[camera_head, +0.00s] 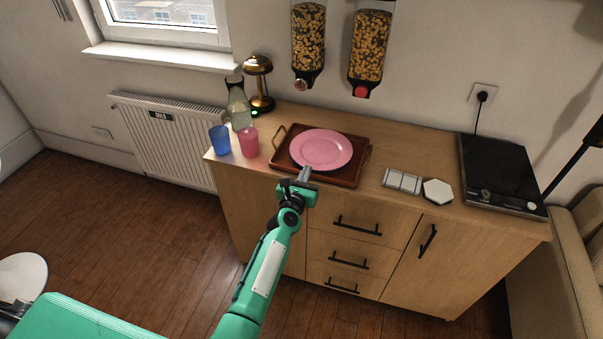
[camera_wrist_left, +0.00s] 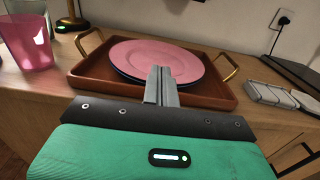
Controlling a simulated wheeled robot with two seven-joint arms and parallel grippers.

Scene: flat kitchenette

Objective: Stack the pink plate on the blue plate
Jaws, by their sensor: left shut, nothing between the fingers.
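The pink plate (camera_head: 321,149) lies in the brown wooden tray on the counter. In the left wrist view the pink plate (camera_wrist_left: 152,57) rests on top of the blue plate (camera_wrist_left: 124,74), whose dark blue rim shows below its left edge. The rest of the blue plate is hidden. My left gripper (camera_head: 305,173) is shut and empty. Its fingertips (camera_wrist_left: 161,72) are at the near side of the plates, over the tray's front edge; I cannot tell whether they touch the pink plate. My right gripper is not in view.
The tray (camera_head: 343,182) has brass handles. Left of it stand a pink cup (camera_head: 249,142), a blue cup (camera_head: 220,140), a bottle (camera_head: 239,108) and a lamp (camera_head: 259,85). Right are white tiles (camera_head: 402,181) and a black hob (camera_head: 500,172). Cereal dispensers (camera_head: 369,50) hang above.

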